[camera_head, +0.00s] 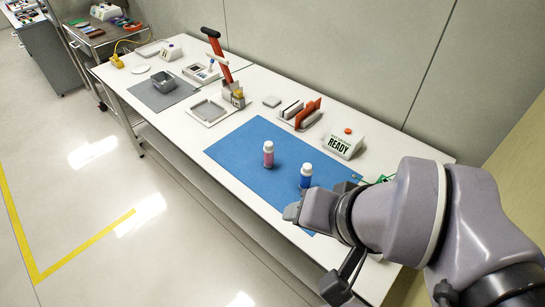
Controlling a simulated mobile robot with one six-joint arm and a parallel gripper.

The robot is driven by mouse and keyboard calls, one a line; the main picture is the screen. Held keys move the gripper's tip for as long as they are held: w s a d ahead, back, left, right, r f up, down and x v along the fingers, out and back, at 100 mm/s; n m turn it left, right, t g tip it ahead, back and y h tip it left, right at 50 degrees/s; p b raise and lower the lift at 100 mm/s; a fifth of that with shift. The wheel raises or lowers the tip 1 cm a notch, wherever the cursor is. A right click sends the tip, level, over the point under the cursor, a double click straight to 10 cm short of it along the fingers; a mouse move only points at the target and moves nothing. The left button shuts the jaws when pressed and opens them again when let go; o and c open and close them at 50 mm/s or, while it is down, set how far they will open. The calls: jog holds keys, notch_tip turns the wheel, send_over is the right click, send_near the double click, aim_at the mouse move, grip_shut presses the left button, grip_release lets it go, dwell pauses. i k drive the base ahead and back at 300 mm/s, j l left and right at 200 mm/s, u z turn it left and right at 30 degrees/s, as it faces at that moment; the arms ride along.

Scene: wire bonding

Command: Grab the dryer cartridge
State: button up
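Two small upright cylinders with white caps stand on the blue mat (240,150); either could be the dryer cartridge, and no label on them is readable. One cylinder is pink (268,154). The other cylinder is blue (306,176) and stands to its right, closer to my arm. My gripper (292,212) is at the mat's front right part, just in front of and below the blue cylinder in the picture. I cannot tell whether it touches it. The fingers are small and partly hidden by my wrist, so their opening is unclear.
A white box reading READY (342,144) with a red button stands behind the mat. A rack with red and dark plates (300,113) is beside it. The mat's left part is clear.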

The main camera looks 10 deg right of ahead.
aim_at(307, 170)
jog(key=j+z, duration=1.05)
jog(key=z, duration=0.15)
jog(key=j+z, duration=0.4)
jog(key=k+l, duration=0.05)
jog(key=l, duration=0.05)
